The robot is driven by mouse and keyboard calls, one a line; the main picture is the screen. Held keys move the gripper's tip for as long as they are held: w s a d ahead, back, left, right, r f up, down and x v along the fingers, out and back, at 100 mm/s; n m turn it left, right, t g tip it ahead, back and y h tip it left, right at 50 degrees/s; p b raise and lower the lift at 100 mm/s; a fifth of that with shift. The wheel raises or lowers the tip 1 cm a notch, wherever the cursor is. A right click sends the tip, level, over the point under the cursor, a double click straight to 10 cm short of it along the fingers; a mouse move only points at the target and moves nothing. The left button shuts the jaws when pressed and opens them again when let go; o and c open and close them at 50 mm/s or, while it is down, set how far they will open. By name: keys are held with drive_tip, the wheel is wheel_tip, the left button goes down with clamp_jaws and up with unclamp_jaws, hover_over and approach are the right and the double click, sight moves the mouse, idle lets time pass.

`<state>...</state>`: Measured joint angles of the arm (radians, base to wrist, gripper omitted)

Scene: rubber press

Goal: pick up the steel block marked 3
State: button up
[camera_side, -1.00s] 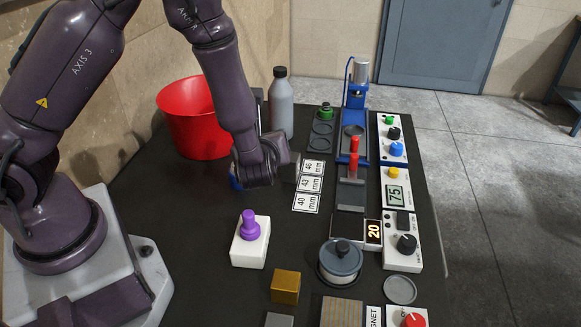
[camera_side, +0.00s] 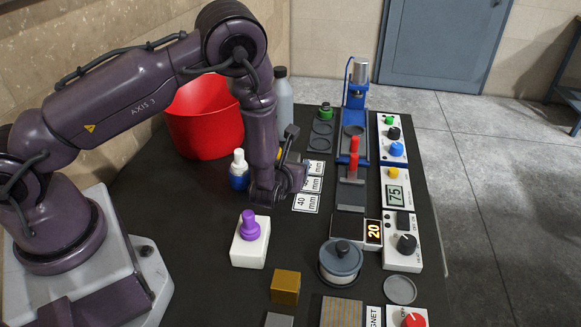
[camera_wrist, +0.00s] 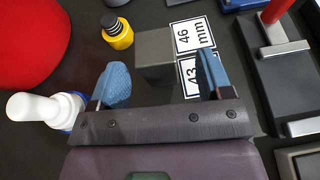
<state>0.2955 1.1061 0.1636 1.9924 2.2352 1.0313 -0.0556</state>
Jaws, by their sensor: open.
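My gripper (camera_wrist: 161,80) is open and empty in the wrist view, its two blue finger pads well apart. A plain grey block (camera_wrist: 153,50) lies just beyond the gap between the fingers, beside the 46 mm and 43 mm labels. No number shows on its visible faces. In the side view my arm's end hides this spot. A second grey block (camera_side: 279,320) is cut off by the bottom edge of the side view, and no mark can be read on it. I cannot tell which block is marked 3.
A white-topped bottle with a blue base (camera_wrist: 45,108) stands close left of the fingers. A yellow, black-capped container (camera_wrist: 118,34) stands beyond. The red bin (camera_side: 203,120), purple-knobbed white block (camera_side: 249,247), brass block (camera_side: 285,287) and blue press (camera_side: 353,130) surround the area.

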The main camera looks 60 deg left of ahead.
sight(292, 159)
drive_tip(key=x, duration=0.4)
drive_tip(key=shift+w+a, duration=0.15)
drive_tip(key=shift+a, duration=0.2)
drive_tip(key=shift+r, duration=0.1)
drive_tip(key=shift+c, duration=0.2)
clamp_jaws()
drive_tip(key=shift+r, duration=0.1)
